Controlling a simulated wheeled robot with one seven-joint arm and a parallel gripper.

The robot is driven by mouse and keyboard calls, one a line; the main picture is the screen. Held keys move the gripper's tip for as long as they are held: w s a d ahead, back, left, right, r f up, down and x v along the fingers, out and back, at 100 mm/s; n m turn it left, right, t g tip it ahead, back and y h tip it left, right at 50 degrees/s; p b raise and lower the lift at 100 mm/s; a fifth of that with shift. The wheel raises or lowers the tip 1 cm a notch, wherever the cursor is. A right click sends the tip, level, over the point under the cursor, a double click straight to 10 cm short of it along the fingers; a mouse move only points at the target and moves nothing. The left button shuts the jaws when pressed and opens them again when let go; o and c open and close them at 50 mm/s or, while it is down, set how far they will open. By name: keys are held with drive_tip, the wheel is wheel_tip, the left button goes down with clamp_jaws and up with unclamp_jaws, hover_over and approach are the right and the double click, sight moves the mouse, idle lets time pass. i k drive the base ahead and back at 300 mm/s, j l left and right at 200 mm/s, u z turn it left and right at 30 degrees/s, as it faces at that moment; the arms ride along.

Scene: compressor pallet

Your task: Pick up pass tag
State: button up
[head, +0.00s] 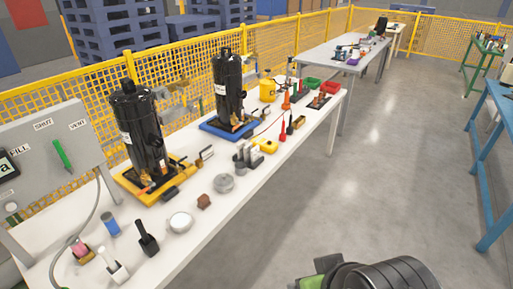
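I cannot make out a pass tag for sure; the small items on the white bench (236,196) are too small to read. Two black compressors stand on it, one on a yellow pallet (181,164), one on a blue pallet (206,127). Dark rounded parts, seemingly of my arm, and a green piece show at the bottom edge, right of the bench. My gripper's fingers are not in view.
A grey panel (30,140) with a green lever (62,153) stands at the left. Red and green bins sit far back. The floor (375,190) to the right is clear.

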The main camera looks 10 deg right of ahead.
sight(254, 152)
drive_tip(key=l+u, duration=0.45)
drive_tip(key=l, duration=1)
